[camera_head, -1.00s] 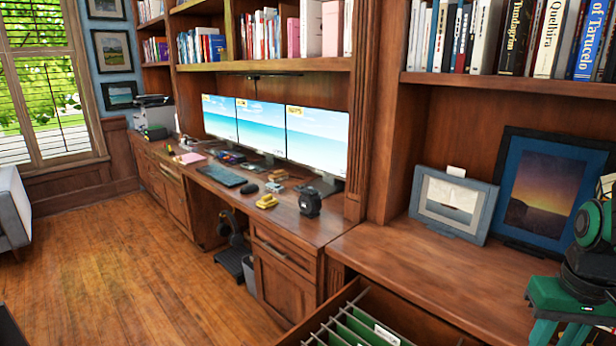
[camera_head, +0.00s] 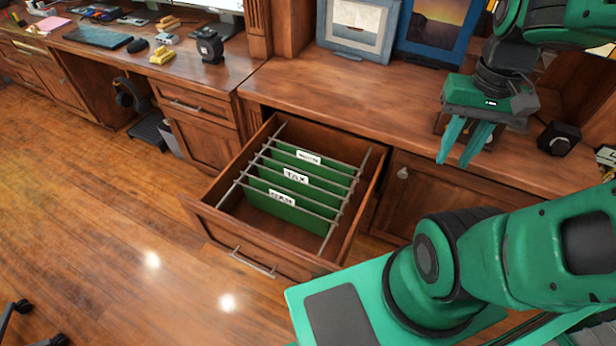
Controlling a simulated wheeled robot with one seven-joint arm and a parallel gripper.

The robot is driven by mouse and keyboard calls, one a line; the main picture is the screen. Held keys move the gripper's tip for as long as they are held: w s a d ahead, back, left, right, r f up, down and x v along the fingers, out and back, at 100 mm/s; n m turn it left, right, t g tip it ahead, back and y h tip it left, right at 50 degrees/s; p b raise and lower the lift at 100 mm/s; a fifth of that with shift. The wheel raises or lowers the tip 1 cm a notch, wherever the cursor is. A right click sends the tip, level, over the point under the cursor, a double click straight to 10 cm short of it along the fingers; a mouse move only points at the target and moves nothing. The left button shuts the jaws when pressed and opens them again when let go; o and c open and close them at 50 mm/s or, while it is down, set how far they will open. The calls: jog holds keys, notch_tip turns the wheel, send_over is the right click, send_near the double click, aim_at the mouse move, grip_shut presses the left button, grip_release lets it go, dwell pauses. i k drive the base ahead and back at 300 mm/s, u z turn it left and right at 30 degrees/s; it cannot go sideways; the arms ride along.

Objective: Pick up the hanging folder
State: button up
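An open wooden drawer (camera_head: 225,226) holds several green hanging folders on metal rails, with white labels on top. The middle folder (camera_head: 318,183) has a label that seems to read TAX. A back folder (camera_head: 330,166) and a front folder (camera_head: 265,196) also have labels, too small to read surely. My gripper (camera_head: 455,163) is to the right of the drawer, above the right cabinet front, fingers pointing down. Its two green fingers look slightly apart, with nothing seen between them. It is clear of the folders.
The wooden desktop (camera_head: 330,95) runs behind the drawer, with two framed pictures standing at its back. A small dark box (camera_head: 559,138) sits at right.

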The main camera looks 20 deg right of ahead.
aim_at(329, 194)
jog(key=z, duration=0.3)
jog(key=k, duration=1.3)
jog(key=u, duration=0.35)
jog(key=i, duration=1)
jog(key=z, duration=0.05)
